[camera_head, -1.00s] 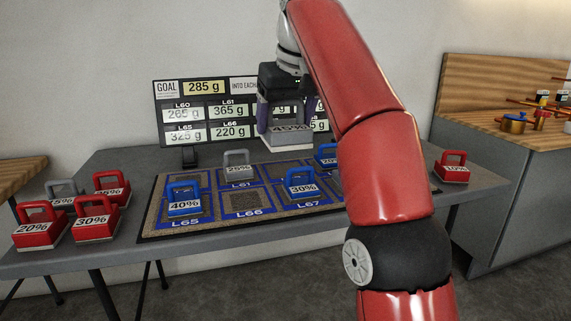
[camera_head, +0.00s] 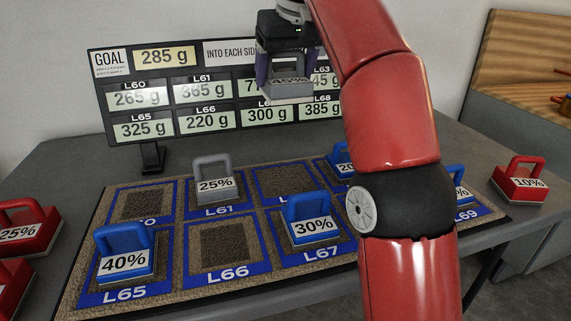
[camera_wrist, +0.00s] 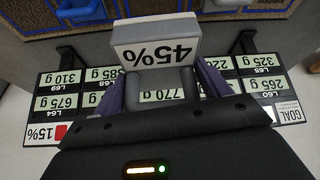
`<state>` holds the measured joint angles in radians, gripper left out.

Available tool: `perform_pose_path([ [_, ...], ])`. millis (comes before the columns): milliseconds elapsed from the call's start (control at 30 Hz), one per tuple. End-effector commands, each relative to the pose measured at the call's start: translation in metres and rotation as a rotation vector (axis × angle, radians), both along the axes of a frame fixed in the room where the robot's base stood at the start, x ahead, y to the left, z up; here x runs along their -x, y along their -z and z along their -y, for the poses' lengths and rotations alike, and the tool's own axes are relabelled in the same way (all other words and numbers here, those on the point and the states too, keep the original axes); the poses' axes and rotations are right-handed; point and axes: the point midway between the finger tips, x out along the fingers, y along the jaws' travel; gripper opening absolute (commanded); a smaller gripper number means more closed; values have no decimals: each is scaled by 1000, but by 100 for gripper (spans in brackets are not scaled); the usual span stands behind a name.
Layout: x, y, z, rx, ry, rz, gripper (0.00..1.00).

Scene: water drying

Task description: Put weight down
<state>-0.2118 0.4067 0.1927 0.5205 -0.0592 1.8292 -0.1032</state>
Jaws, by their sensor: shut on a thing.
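My gripper (camera_head: 284,64) is shut on the handle of a grey weight marked 45% (camera_head: 290,88). It holds the weight upright in the air, in front of the display board and above the back of the mat. In the wrist view the 45% weight (camera_wrist: 155,50) hangs between the two purple fingers. The mat (camera_head: 170,262) has blue-framed pads. The L60 pad (camera_head: 143,203), the L66 pad (camera_head: 222,245) and the pad behind L67 (camera_head: 285,181) are bare. A grey 25% weight (camera_head: 213,186) stands on L61, a blue 40% weight (camera_head: 124,262) on L65, and a blue 30% weight (camera_head: 312,230) on L67.
The display board (camera_head: 160,76) reads goal 285 g. Red weights, one marked 25% (camera_head: 28,238), stand at the left, and a red 10% weight (camera_head: 520,187) at the right. A blue 20% weight (camera_head: 343,165) and another near L69 are partly hidden by my arm.

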Motion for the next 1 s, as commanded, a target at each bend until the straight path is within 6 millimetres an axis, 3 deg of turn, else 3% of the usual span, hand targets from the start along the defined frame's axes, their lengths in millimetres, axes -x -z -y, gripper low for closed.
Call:
perform_pose_path([
  [200, 1, 61, 1, 1, 1, -2, 40],
  [500, 2, 132, 1, 0, 1, 0, 40],
  [767, 1, 155, 0, -2, 1, 0, 40],
  [1000, 1, 186, 0, 0, 0, 0, 40],
])
